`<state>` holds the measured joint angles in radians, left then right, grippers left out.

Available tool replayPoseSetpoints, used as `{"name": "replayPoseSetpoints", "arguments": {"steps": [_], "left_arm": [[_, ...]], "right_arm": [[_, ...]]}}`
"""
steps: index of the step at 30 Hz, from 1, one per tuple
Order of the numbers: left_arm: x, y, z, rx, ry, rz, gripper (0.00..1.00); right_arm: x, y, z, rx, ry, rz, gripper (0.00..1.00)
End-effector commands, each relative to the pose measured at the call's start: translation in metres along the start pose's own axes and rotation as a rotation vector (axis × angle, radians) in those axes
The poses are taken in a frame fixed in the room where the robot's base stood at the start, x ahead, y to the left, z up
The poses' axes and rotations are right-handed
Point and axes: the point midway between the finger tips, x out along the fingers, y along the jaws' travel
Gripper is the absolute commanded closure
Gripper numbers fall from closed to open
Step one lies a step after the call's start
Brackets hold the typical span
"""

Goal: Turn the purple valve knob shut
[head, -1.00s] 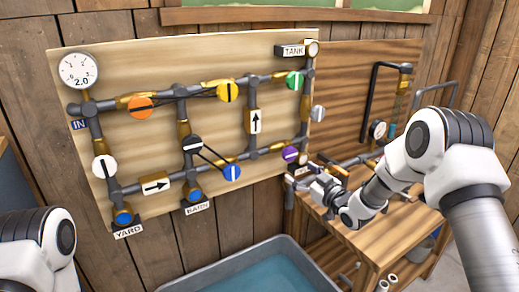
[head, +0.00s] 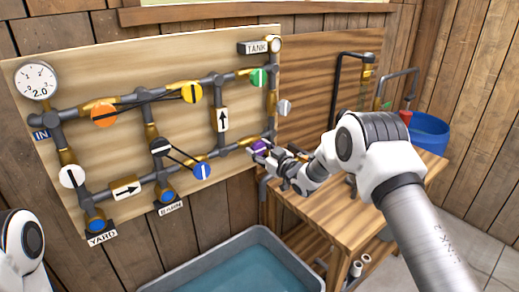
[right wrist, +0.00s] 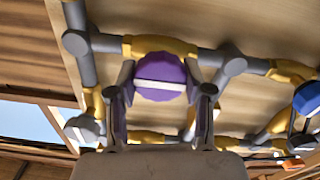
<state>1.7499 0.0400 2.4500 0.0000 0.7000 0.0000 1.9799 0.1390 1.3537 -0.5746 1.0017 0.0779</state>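The purple valve knob (head: 258,146) is at the lower right of the pipe board in the head view. In the right wrist view the round purple knob (right wrist: 161,72) sits between my fingers, with its white stripe running roughly along the pipe behind it. My right gripper (head: 270,153) is at the knob. Its two fingers (right wrist: 160,85) stand on either side of the knob, open, with what looks like a narrow gap at each side. Contact is hard to tell. My left gripper is out of view.
Orange (head: 104,114), yellow (head: 191,93), green (head: 259,77) and blue (head: 202,171) knobs sit elsewhere on the board. A grey knob (head: 284,107) is close above right of the purple one. A wooden workbench (head: 325,215) stands right, a water tub (head: 166,283) below.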

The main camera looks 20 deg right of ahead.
Motion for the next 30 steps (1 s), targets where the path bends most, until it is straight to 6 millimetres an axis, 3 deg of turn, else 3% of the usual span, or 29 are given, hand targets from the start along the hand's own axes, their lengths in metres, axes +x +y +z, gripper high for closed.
{"name": "replayPoseSetpoints", "arguments": {"steps": [17,30], "left_arm": [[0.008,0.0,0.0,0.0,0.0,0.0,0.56],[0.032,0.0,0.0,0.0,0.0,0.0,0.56]], "right_arm": [[0.0,0.0,0.001,0.077,0.002,0.001,0.84],[0.0,0.001,0.002,0.422,0.002,0.0,0.84]]}}
